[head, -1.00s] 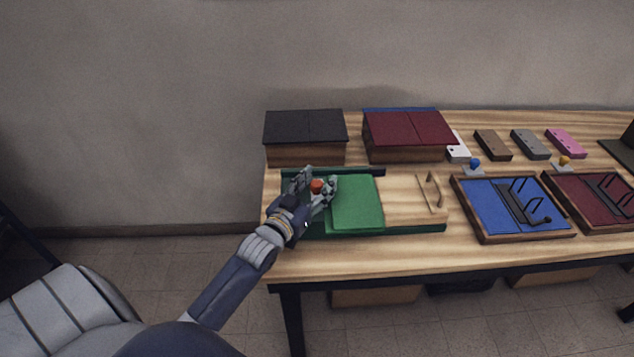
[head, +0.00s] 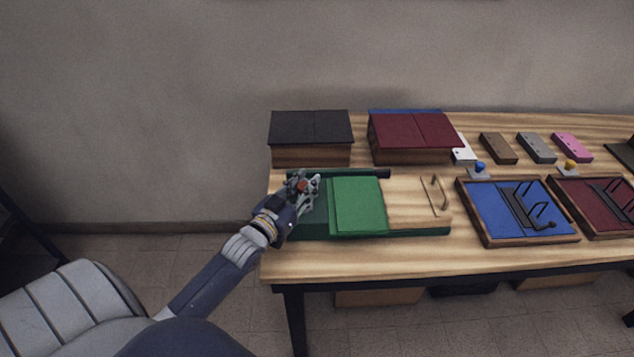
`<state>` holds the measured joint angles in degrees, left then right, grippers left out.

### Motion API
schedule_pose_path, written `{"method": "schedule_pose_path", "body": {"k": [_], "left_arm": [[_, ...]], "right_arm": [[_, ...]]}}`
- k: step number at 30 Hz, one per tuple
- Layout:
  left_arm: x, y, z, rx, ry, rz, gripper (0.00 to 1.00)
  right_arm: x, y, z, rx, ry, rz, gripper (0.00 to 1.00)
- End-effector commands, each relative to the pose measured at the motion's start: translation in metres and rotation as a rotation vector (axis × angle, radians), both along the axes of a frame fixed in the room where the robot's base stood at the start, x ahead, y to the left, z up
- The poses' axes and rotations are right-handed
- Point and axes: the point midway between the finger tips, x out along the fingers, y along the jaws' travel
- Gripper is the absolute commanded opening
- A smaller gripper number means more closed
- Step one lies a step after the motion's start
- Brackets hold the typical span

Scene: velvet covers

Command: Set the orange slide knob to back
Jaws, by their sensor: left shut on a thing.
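The orange slide knob (head: 301,186) is a small orange-red piece at the left part of the green board (head: 410,232), left of its raised green cover (head: 358,204). My left gripper (head: 303,184) reaches in from the lower left and is shut on the knob, its fingers around it. The fingers and wrist hide most of the knob and the board under it, so any track or marks there cannot be seen. My right gripper is not in view.
A black-topped box (head: 311,152) and a dark red-topped box (head: 412,148) stand behind the board. A wooden panel with a handle (head: 432,193) is on its right. Blue (head: 530,238) and dark red trays (head: 606,229) lie further right. Bare tabletop (head: 370,259) runs along the front.

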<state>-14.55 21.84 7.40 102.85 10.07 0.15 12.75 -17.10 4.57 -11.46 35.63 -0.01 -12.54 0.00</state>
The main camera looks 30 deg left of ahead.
Motion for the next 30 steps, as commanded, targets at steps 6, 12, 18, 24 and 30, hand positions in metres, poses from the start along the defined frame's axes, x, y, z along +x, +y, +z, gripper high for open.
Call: {"method": "schedule_pose_path", "body": {"k": [6,12,18,24,30], "left_arm": [[-0.003,0.003,-0.006,-0.003,0.012,0.006,0.00],[-0.002,0.003,-0.006,-0.002,0.012,0.006,0.48],[-0.002,0.003,-0.004,-0.002,0.008,0.005,0.48],[-0.008,0.002,-0.004,-0.002,0.007,0.005,0.48],[-0.038,0.001,-0.005,-0.003,0.010,0.006,0.48]], "right_arm": [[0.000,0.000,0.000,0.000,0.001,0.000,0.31],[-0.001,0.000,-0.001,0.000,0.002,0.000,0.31],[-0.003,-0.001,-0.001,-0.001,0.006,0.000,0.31],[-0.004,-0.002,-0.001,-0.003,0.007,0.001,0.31],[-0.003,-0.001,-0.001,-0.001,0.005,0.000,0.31]]}}
